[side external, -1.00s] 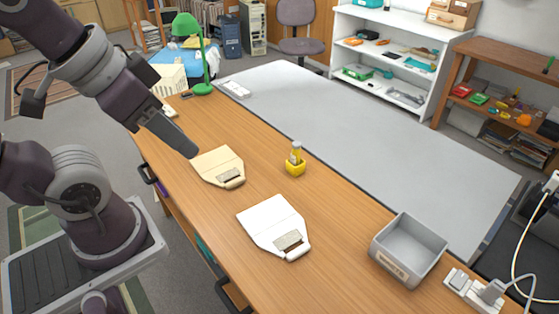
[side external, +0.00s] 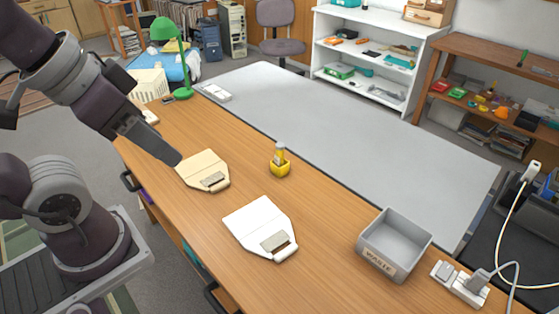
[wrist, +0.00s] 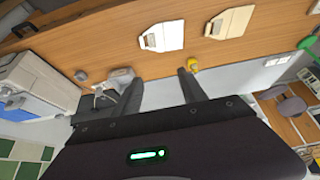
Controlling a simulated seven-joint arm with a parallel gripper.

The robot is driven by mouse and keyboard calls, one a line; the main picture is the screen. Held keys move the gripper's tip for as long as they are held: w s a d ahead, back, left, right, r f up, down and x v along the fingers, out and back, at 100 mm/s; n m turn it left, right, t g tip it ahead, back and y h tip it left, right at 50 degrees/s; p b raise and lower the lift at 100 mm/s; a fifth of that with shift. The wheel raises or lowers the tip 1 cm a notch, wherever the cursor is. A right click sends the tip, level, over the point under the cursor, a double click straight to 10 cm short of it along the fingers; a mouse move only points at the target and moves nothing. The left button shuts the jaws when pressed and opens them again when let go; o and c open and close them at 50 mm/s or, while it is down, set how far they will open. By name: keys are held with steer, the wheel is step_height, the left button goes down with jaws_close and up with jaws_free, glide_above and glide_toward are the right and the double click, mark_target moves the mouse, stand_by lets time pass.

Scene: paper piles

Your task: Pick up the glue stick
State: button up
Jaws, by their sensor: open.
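A small yellow item (side external: 280,166) stands upright on the wooden desk, right of the beige board. It has a pale upper part in a wider yellow base and looks like the glue stick in a holder, too small to be sure. It also shows in the wrist view (wrist: 193,64), just beyond the right-hand finger. My gripper (side external: 171,157) is above the desk's near edge, beside the beige board in the picture and well apart from the yellow item. In the wrist view my gripper (wrist: 158,88) has its two fingers spread, with nothing between them.
A beige board (side external: 203,165) and a white board (side external: 250,219), each with a grey patch, lie on the desk. A grey bin labelled WASTE (side external: 392,267) and a power strip (side external: 462,286) are at the right. A green lamp (side external: 182,92) stands at the far left end.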

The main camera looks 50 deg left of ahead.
steer(key=w+r+n+g, duration=0.1)
steer(key=w+r+n, duration=0.1)
steer(key=w, duration=0.7)
steer(key=n+g, duration=0.3)
steer(key=n, duration=0.3)
glide_above(280, 145)
steer(key=s+d, duration=0.4)
steer(key=d, duration=0.1)
step_height(280, 145, down, 17)
steer(key=shift+n+g+y, duration=0.3)
steer(key=shift+n+y, duration=0.2)
steer(key=w+a+f, duration=0.1)
steer(key=f, duration=0.4)
steer(key=w+a+f, duration=0.2)
steer(key=f, duration=0.4)
steer(key=w+a+f, duration=0.1)
steer(key=a+f, duration=0.1)
steer(key=f, duration=0.3)
steer(key=shift+w+a+f, duration=0.1)
steer(key=shift+w+f, duration=0.05)
steer(key=shift+f, duration=0.15)
jaws_close()
